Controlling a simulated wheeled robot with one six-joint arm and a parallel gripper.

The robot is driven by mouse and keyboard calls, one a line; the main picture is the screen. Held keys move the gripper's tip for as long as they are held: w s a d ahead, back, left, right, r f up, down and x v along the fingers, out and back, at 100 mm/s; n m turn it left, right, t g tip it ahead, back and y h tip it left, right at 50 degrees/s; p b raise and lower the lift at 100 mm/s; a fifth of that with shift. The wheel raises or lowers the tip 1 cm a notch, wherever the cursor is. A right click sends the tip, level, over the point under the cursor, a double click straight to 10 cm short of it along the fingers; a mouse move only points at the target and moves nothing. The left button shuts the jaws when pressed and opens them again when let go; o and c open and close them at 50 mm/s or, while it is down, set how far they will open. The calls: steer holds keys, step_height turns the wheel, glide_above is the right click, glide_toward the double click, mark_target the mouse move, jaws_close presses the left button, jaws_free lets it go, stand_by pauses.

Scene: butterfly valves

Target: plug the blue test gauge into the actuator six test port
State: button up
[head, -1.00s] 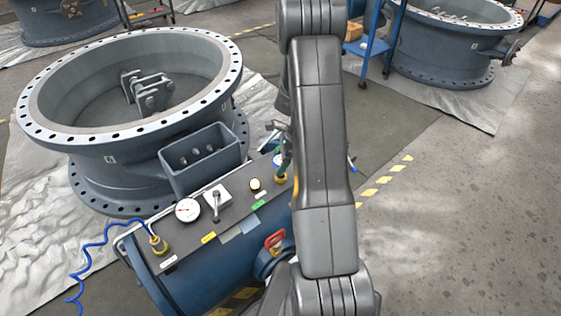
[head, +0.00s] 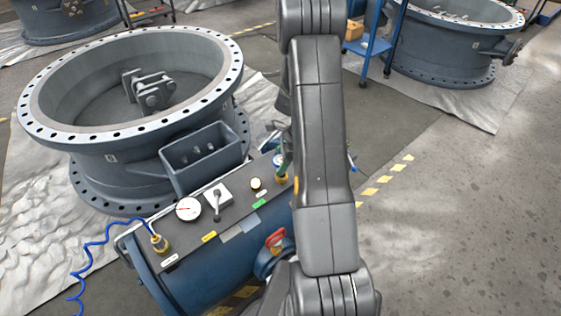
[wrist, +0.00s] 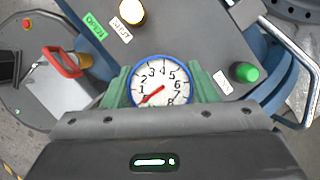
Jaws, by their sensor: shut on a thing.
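The blue-rimmed test gauge (wrist: 162,83) shows a white face with a red needle in the wrist view. My gripper (wrist: 162,90) is shut on it, with a green finger on each side. In the head view the gauge (head: 279,160) and a green finger show just left of my arm, over the far right end of the actuator's dark top panel (head: 238,210). The gauge's stem and whatever lies under it are hidden, so I cannot tell whether it is seated in a port. A green cap (wrist: 245,72) with a white label stands right of the gauge.
The panel carries a white dial (head: 188,209), a lever (head: 217,199), a small round fitting (head: 255,183) and a brass fitting (head: 158,243) with a coiled blue hose (head: 98,245). A red handle (head: 274,240) sticks out in front. A large flanged valve body (head: 100,140) stands behind.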

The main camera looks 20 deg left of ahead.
steer(key=shift+f+b, duration=0.5)
steer(key=shift+f, duration=0.55)
stand_by(1.7)
steer(key=o, duration=1)
steer(key=shift+o, duration=0.4)
steer(key=o, duration=0.4)
steer(key=shift+r, duration=0.15)
steer(key=shift+r+p, duration=3)
steer(key=shift+r, duration=0.65)
